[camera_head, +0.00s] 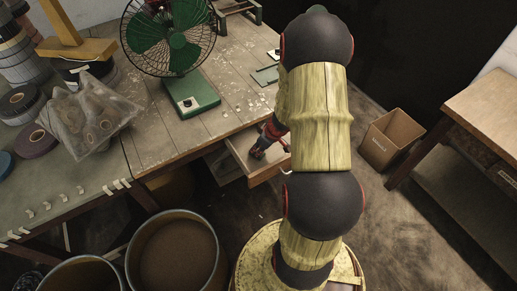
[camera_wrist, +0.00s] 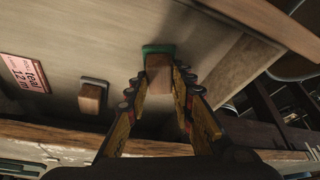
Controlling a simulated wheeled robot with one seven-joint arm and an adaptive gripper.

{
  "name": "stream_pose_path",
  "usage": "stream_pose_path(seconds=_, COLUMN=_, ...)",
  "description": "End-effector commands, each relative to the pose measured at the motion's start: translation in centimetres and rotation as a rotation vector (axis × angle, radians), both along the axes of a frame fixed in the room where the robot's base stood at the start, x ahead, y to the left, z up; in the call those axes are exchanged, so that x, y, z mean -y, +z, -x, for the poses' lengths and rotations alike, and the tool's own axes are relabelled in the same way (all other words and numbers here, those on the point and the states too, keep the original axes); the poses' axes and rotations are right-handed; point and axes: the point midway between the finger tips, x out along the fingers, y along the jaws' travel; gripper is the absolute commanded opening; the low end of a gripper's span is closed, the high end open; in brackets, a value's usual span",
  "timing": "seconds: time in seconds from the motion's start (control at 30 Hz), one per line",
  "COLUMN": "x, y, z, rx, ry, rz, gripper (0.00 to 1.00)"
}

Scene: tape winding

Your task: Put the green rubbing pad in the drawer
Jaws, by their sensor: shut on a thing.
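The green rubbing pad (camera_wrist: 158,48) has a wooden block handle (camera_wrist: 159,70) and shows in the wrist view. My gripper (camera_wrist: 158,84) is shut on its handle, with one finger on each side. The pad is over or against the drawer's pale floor (camera_wrist: 105,35); I cannot tell whether it touches. In the head view the open drawer (camera_head: 235,145) juts from the table's front, and my gripper (camera_head: 258,152) reaches into it. The pad is too small to make out there.
In the drawer lie a second pad with a wooden handle (camera_wrist: 90,97) and a pink label (camera_wrist: 24,73). The drawer's side wall (camera_wrist: 236,68) is close on the right. A green fan (camera_head: 180,45) stands on the table (camera_head: 160,135). Large buckets (camera_head: 175,250) stand below.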

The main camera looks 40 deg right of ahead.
Motion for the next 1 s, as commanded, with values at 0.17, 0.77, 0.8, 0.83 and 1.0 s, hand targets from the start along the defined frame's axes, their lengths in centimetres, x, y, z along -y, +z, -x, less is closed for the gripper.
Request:
stream_pose_path(seconds=0.17, x=0.0, y=-0.3, z=0.0, rx=0.0, ry=0.001, rz=0.0, gripper=0.26)
stream_pose_path(seconds=0.77, x=0.0, y=-0.2, z=0.0, rx=0.0, ry=0.0, rz=0.0, gripper=0.42)
stream_pose_path(seconds=0.8, x=0.0, y=0.0, z=0.0, rx=0.0, ry=0.0, rz=-0.001, gripper=0.42)
stream_pose_path(seconds=0.83, x=0.0, y=0.1, z=0.0, rx=0.0, ry=-0.001, rz=-0.001, gripper=0.42)
stream_pose_path(seconds=1.0, x=0.2, y=2.5, z=0.8, rx=0.001, ry=0.0, rz=0.003, gripper=0.42)
